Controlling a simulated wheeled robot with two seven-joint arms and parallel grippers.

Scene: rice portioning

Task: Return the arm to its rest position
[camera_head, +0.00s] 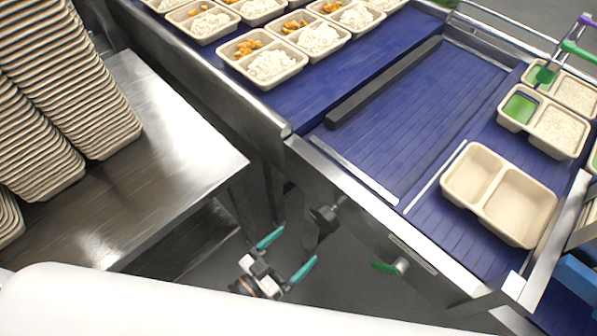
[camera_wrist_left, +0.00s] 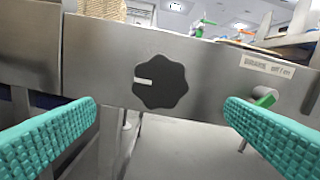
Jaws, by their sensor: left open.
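My left gripper (camera_head: 287,255) shows low in the middle of the head view, with two teal fingers spread apart and nothing between them. It hangs in front of the conveyor's side, below the belt level. In the left wrist view the teal fingers (camera_wrist_left: 160,130) stand wide apart at both sides. A black knob (camera_wrist_left: 161,82) with a white mark sits on the metal panel in front of them, apart from the fingers. The knob also shows in the head view (camera_head: 325,217). My right gripper is not in view.
An empty two-compartment tray (camera_head: 482,207) lies on the blue belt (camera_head: 400,130). Filled trays (camera_head: 268,64) stand farther back. Stacked trays (camera_head: 85,85) stand on a steel table (camera_head: 165,150) at left. A green-handled valve (camera_head: 390,267) juts from the conveyor side, right of the gripper.

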